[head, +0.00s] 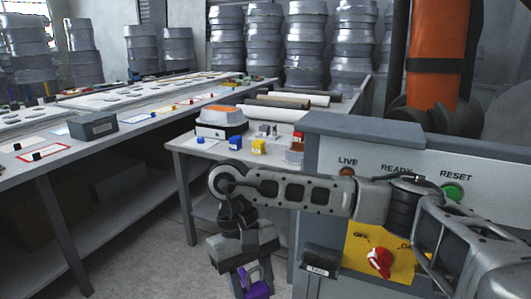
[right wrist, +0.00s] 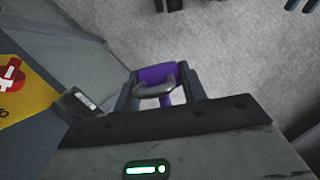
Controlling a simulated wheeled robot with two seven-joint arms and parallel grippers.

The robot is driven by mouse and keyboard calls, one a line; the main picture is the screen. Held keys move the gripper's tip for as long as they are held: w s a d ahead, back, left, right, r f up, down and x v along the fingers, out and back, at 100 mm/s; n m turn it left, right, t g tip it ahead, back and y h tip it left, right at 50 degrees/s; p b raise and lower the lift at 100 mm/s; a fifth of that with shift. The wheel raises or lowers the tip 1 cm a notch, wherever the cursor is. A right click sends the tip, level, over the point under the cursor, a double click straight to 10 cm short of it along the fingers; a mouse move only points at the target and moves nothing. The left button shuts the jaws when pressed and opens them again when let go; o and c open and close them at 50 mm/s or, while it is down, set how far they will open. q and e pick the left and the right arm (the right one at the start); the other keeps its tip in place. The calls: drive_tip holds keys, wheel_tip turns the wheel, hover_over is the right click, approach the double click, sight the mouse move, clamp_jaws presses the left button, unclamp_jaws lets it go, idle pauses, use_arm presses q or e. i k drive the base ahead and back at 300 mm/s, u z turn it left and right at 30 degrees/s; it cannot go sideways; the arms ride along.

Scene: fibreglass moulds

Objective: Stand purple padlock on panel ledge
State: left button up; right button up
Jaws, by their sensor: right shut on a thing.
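The purple padlock (head: 258,290) is between the fingers of my right gripper (head: 252,282), low in the head view. In the right wrist view the padlock (right wrist: 160,75) shows a purple body and a grey shackle facing the camera. My right gripper (right wrist: 160,88) is shut on it, clear of the floor. A small dark ledge with a white label (head: 320,262) sticks out of the control panel (head: 345,225), to the right of the gripper. It also shows in the right wrist view (right wrist: 78,103), left of the padlock; its top looks bare. My left gripper is not in view.
The panel carries a yellow plate with a red rotary switch (head: 379,261) and a green button (head: 453,192). A side table (head: 190,146) with small coloured blocks stands behind my arm. A long workbench (head: 105,135) runs along the left. The floor below the gripper is clear.

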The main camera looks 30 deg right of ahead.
sight(358, 123)
drive_tip(key=u, duration=0.8)
drive_tip(key=i, duration=2.05)
drive_tip(key=z, duration=3.95)
drive_tip(key=i, duration=0.35)
drive_tip(key=u, duration=0.05)
